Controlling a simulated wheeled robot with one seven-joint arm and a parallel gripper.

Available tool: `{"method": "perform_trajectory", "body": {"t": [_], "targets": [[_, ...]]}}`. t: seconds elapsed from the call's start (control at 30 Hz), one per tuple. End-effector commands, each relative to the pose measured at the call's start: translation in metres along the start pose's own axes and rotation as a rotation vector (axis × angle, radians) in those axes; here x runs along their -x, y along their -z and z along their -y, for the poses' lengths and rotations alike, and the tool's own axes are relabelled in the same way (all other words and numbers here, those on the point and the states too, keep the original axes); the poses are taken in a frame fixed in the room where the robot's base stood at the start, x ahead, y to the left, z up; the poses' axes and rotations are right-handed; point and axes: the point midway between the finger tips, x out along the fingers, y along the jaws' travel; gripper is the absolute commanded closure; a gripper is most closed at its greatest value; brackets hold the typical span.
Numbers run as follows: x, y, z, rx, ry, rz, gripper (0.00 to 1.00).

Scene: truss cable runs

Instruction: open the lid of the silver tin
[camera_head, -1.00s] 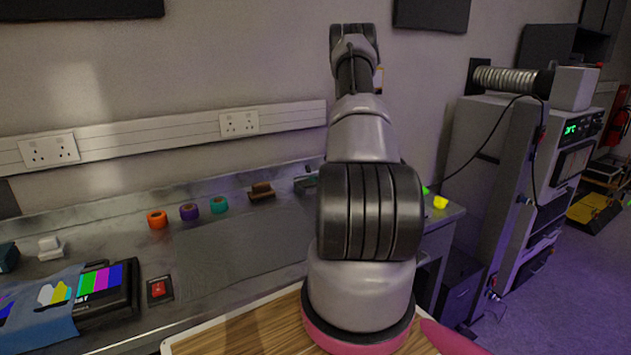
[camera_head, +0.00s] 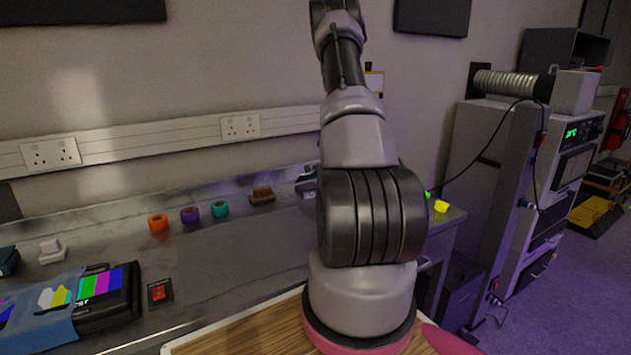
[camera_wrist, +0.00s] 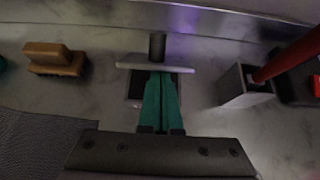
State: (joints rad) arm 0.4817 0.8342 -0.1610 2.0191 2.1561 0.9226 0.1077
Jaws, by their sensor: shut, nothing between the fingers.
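In the wrist view, my gripper (camera_wrist: 160,128) has its green fingers together, with nothing between them. Their tips overlap a small box with pale edges and a dark middle, which looks like the silver tin (camera_wrist: 135,91). A pale plate, apparently its lid (camera_wrist: 135,66), shows as a thin bar beyond the fingertips, with a dark cylinder (camera_wrist: 157,44) behind it. The fingers hide much of the box, and I cannot tell whether they touch the plate. In the head view my arm hides the gripper and most of this spot.
A brown block (camera_wrist: 55,60) lies left of the tin. A grey open holder (camera_wrist: 246,86) with a red bar (camera_wrist: 288,56) stands close on the right. Orange (camera_head: 158,223), purple (camera_head: 190,215) and teal (camera_head: 220,209) rolls sit on the bench.

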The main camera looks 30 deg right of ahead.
Motion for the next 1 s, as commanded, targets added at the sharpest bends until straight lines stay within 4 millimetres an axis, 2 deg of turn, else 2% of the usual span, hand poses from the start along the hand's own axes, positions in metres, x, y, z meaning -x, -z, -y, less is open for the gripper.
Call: {"method": "perform_trajectory", "body": {"t": [0.03, 0.3, 0.7, 1.0], "targets": [[0.000, -0.008, 0.000, 0.007, 0.000, -0.031, 1.00], [-0.002, -0.024, 0.000, 0.007, 0.000, -0.222, 1.00], [-0.011, -0.050, 0.000, 0.003, -0.001, -0.218, 1.00], [-0.019, -0.060, -0.001, 0.002, -0.001, -0.218, 1.00]]}}
